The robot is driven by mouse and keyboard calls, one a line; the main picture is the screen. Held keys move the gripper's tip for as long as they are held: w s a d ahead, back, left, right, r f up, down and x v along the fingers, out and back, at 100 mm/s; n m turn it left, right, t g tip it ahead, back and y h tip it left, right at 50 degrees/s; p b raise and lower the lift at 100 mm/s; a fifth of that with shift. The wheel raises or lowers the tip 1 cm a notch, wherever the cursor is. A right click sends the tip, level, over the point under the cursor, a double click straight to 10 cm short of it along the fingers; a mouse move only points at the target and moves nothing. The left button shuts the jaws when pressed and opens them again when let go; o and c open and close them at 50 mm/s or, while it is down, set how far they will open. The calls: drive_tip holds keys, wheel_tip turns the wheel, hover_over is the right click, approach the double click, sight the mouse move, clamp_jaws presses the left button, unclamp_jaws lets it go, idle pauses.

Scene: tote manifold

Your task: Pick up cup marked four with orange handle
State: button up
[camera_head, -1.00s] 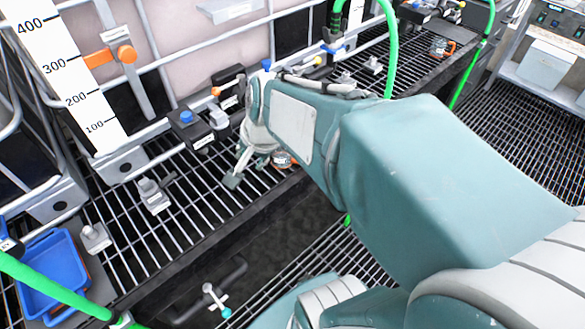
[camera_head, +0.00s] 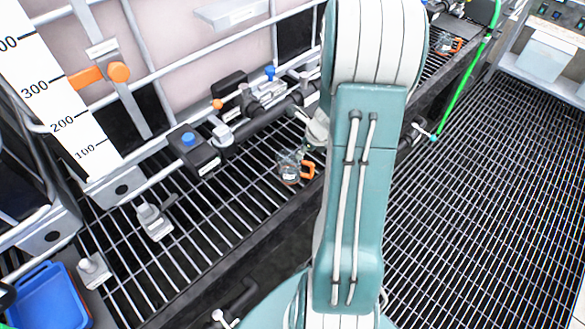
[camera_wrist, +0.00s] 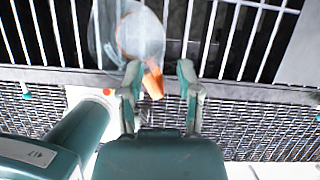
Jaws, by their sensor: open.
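A clear cup (camera_head: 289,169) with an orange handle (camera_head: 307,170) stands on the grating shelf, just left of my arm in the head view. In the wrist view the clear cup (camera_wrist: 140,38) appears at the top, with its orange handle (camera_wrist: 153,82) pointing toward my gripper. My gripper (camera_wrist: 159,74) is open, with one fingertip on each side of the handle in the picture. I cannot tell whether a finger touches it. A second cup with an orange handle (camera_head: 448,45) stands farther along the shelf. I cannot read either cup's marking. My arm hides most of the gripper in the head view.
A black block with a blue button (camera_head: 195,150), grey clamps (camera_head: 155,220) and pipe valves (camera_head: 262,98) line the shelf left of the cup. A blue tray (camera_head: 48,298) lies at lower left. Open floor grating (camera_head: 480,200) extends at right.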

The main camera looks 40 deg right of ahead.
sight(297, 160)
drive_tip(key=x, duration=0.7)
drive_tip(key=shift+d, duration=0.1)
clamp_jaws()
